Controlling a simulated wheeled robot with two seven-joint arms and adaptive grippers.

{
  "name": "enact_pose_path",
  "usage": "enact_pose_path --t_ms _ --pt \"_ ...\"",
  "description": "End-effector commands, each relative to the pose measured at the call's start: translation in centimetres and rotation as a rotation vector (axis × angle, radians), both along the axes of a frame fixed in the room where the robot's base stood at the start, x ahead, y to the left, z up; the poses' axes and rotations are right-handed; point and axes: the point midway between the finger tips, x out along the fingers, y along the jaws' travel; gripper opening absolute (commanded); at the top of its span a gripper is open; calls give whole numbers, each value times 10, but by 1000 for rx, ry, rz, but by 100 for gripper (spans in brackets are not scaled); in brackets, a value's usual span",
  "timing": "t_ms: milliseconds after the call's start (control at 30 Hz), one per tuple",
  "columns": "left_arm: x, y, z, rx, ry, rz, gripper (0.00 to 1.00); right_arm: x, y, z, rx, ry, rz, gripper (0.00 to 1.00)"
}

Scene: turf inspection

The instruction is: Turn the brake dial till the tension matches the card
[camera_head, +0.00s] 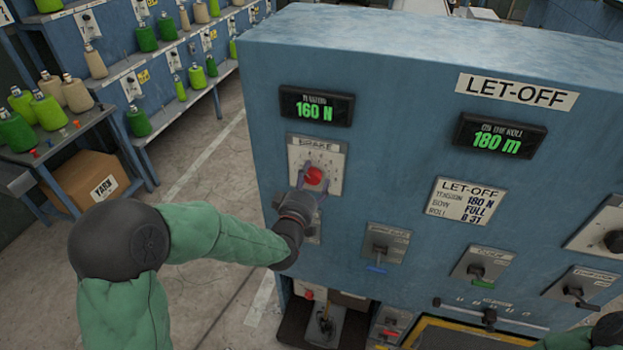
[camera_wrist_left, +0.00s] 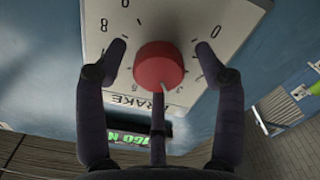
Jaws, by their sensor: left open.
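The red brake dial (camera_head: 315,176) sits on a pale plate marked BRAKE (camera_head: 333,158) on the blue machine front. The green tension display (camera_head: 316,107) above it reads 160 N. The LET-OFF card (camera_head: 465,200) to the right gives tension 180 N. My left gripper (camera_head: 309,194) is at the dial, partly covering the plate's lower part. In the left wrist view its open fingers (camera_wrist_left: 161,55) stand on either side of the red dial (camera_wrist_left: 158,66), with a gap on each side. A pale pointer mark shows on the dial's edge. My right gripper is not in view.
Another display (camera_head: 491,137) reads 180 m. Several smaller switches and levers, such as the blue-handled one (camera_head: 383,247), sit below and right of the dial. Yarn cones fill racks at the left, above a cardboard box (camera_head: 91,180). Floor between is clear.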

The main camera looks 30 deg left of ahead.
Motion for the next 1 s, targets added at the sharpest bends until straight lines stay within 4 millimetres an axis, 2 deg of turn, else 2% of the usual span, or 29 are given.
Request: enact_pose_path --t_ms 133,400,467,600,633,833,1000 --pt "7 2 0 0 1 -1 69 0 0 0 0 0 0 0" --pt "8 2 0 0 1 -1 69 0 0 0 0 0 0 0" --pt "8 2 0 0 1 -1 55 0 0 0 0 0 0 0" --pt "8 2 0 0 0 0 16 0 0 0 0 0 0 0" --pt "8 2 0 0 0 0 13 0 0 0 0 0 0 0" --pt "8 2 0 20 3 1 13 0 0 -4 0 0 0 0" --pt "8 2 -1 140 29 2 13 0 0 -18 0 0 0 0"
